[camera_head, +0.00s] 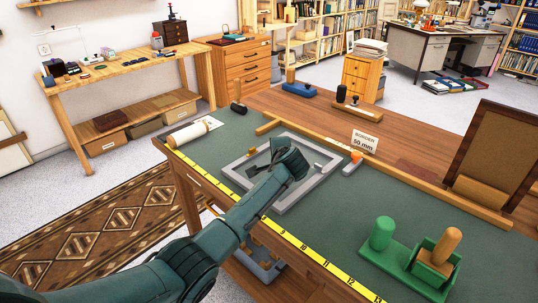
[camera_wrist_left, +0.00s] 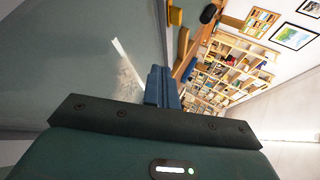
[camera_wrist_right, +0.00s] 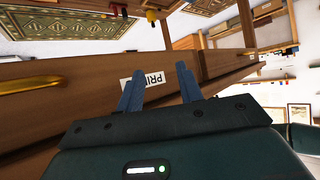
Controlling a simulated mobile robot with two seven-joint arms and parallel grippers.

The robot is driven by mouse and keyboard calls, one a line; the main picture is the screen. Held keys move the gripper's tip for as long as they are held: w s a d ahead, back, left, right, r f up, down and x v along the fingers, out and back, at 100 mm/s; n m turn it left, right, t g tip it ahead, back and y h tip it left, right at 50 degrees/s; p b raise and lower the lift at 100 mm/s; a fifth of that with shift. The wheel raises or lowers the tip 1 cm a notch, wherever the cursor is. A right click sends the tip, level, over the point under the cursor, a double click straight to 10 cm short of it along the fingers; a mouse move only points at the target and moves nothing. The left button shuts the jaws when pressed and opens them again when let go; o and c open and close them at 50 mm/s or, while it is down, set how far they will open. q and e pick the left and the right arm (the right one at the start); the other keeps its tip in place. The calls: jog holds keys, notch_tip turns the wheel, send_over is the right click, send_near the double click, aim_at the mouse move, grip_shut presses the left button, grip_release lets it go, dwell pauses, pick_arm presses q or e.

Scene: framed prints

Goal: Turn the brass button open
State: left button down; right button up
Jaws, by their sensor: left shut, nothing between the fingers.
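A grey rectangular frame (camera_head: 238,172) lies flat on the dark green mat. My left gripper (camera_head: 276,160) is over the frame and covers part of it. In the left wrist view my left gripper (camera_wrist_left: 158,84) has its blue fingers together, with nothing between them. A grey-green surface with a white strip (camera_wrist_left: 128,62) and a pale patch lies beside them.
A wooden rail (camera_head: 405,180) runs along the back of the mat, with a "BORDER 60 mm" card (camera_head: 365,142) near it. A green holder (camera_head: 432,262) with a wooden handle stands at the right. A yellow ruler strip (camera_head: 312,255) lines the near edge.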

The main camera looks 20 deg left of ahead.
pick_arm(q)
jog(key=s+d+r, duration=0.1)
jog(key=d+r, duration=0.1)
jog(key=d, duration=0.1)
jog(key=s+d+r, duration=0.1)
jog(key=shift+s+d, duration=0.3)
pick_arm(e)
jog(key=shift+w+a+r, duration=0.15)
jog(key=shift+a, duration=0.4)
